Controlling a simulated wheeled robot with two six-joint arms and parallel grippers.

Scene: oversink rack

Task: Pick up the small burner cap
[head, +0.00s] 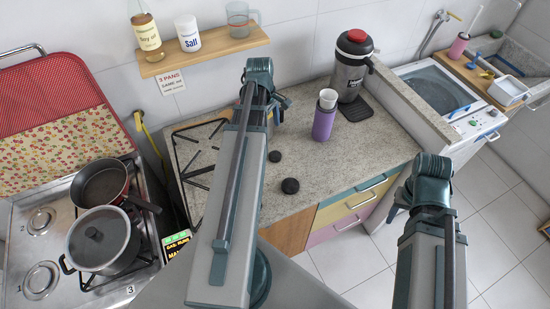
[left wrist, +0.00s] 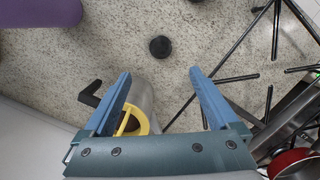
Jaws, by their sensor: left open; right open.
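Two dark round burner caps lie on the speckled counter in the head view. The small burner cap (head: 275,156) is farther back, and the larger cap (head: 290,186) is nearer to me. In the left wrist view a black cap (left wrist: 160,46), apparently the small one, lies beyond the fingertips. My left gripper (left wrist: 158,72) is open above the counter, with no cap between its fingers. In the head view my left gripper (head: 272,108) is mostly hidden by its arm. My right gripper (head: 398,205) shows only in part, off the counter's right side, and is open.
A grey vessel with a yellow ring (left wrist: 135,121) and black handle stands below my left fingers. A purple cup (head: 323,124) and large flask (head: 350,65) stand farther right. A burner grate (head: 190,160) is left. Counter around the caps is clear.

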